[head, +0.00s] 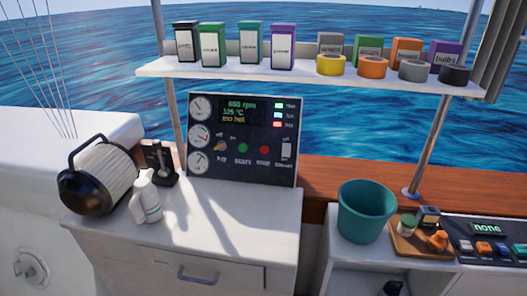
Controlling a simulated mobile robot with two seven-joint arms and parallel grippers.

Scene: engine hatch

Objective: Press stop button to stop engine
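The stop button (264,149) is a small red knob on the dark engine panel (290,168), with a label under it that seems to read "stop". A green start button (243,147) sits just left of it, and a yellow key (221,145) further left. The panel stands upright at the back of the white cabinet top. Its display (239,112) shows green and yellow text that seems to read about 650 rpm, 105 °C and "too hot". Nothing covers the stop button. Neither of my grippers is in the head view.
A black-and-white ribbed lantern-like object (108,178), a white bottle (149,197) and a black lever unit (160,160) stand left of the panel. A teal bucket (364,213) stands right. A shelf (290,72) with boxes and tape rolls hangs above. The cabinet top before the panel is clear.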

